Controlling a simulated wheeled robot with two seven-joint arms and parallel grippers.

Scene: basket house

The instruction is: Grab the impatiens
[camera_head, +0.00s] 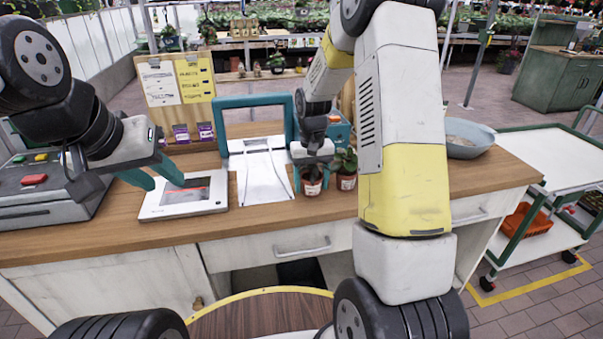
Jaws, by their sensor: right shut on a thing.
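Two small plants in reddish-brown pots stand side by side on the wooden counter. I cannot tell by the flowers which one is the impatiens. My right gripper (310,185) reaches down from above with its teal fingers on either side of the left potted plant (312,188) and is shut on it. The gripper hides most of that plant's top. The right potted plant (346,169) shows green leaves and stands close beside it, outside the fingers. My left gripper (153,180) is open and empty above the white tablet-like device (185,204).
A teal-framed stand (253,101) with a white tray (264,176) is left of the pots. A grey-blue bowl (470,139) is on the counter's right, behind my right arm. A grey box with buttons (50,194) is at left. A white cart (545,158) stands at right.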

